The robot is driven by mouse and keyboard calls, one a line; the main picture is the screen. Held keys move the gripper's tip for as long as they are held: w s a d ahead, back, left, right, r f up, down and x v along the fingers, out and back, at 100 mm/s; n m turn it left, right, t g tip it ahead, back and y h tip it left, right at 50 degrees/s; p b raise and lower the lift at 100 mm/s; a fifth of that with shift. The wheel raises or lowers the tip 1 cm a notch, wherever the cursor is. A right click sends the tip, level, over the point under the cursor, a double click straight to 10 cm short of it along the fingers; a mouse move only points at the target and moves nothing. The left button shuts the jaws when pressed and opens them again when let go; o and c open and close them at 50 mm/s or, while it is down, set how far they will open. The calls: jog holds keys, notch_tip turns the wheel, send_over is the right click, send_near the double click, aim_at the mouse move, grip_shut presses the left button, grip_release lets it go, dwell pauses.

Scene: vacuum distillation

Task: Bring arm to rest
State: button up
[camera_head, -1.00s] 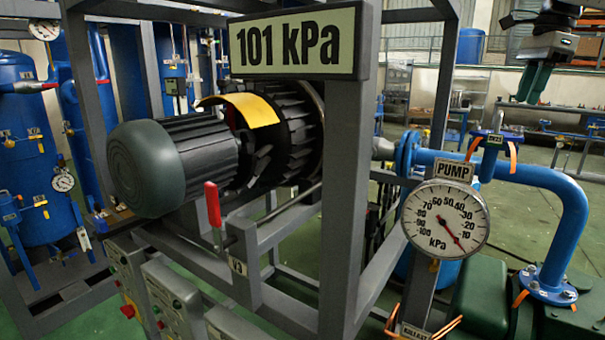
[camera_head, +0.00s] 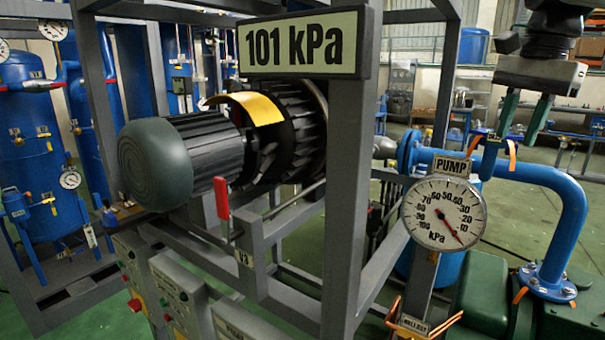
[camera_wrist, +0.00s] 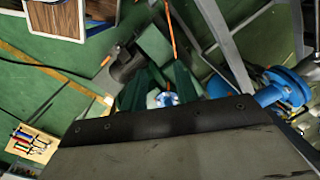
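My gripper (camera_head: 516,140) hangs at the top right of the head view, fingers pointing down. Its two dark green fingers are apart, with nothing held between them. The fingertips appear just above or in front of the small blue valve fitting on the blue pipe (camera_head: 530,172); I cannot tell whether they touch it. In the wrist view the green fingers (camera_wrist: 160,88) also stand apart. A small blue and white part shows between them, and the dark gripper body fills the bottom.
The grey frame (camera_head: 350,190) carries the motor (camera_head: 160,160) and a 101 kPa display (camera_head: 295,45). The round PUMP gauge (camera_head: 443,212) stands below and left of my gripper. A red-handled lever (camera_head: 221,198) is at centre. Blue tanks (camera_head: 35,150) stand at left.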

jog(key=s+a+f+n, duration=0.3)
jog(key=s+f+n, duration=0.1)
jog(key=s+f, duration=0.3)
jog(key=s+a+f+n, duration=0.2)
jog(key=s+f+n, duration=0.2)
jog(key=s+f, duration=0.3)
jog(key=s+a+f+n+h, duration=0.1)
jog(key=s+a+f+n, duration=0.2)
jog(key=s+f, duration=0.4)
jog(key=shift+s+a+f+n+t, duration=0.35)
jog(key=shift+s+f+n+t, duration=0.05)
jog(key=shift+s+n, duration=0.3)
